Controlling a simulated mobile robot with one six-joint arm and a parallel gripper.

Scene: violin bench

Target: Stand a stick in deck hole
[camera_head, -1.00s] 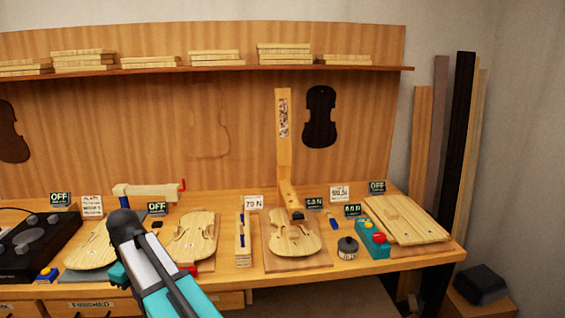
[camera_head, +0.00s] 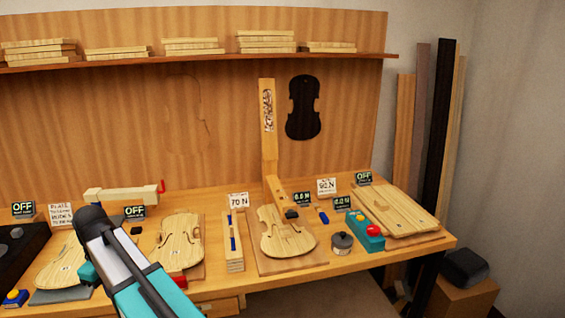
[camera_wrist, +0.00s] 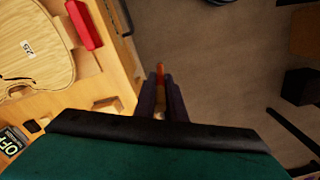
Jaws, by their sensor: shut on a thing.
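My gripper (camera_wrist: 161,98) shows in the wrist view, its two dark fingers close together over the floor, just off the bench edge. It is shut on a thin stick (camera_wrist: 160,70), whose orange-red tip sticks out between the fingers. In the head view my gripper is out of sight; only my arm shows at lower left. A pale slatted wooden deck (camera_head: 391,207) lies at the right end of the bench. Small dark spots on it may be holes, too small to tell. The held stick is well apart from it.
The bench (camera_head: 345,268) carries violin plates (camera_head: 181,240), a violin with upright neck (camera_head: 287,240), a narrow rack with blue pieces (camera_head: 233,250), a dark round weight (camera_head: 341,242) and a teal button box (camera_head: 365,231). Tall planks (camera_head: 441,160) lean at right. The floor before the bench looks clear.

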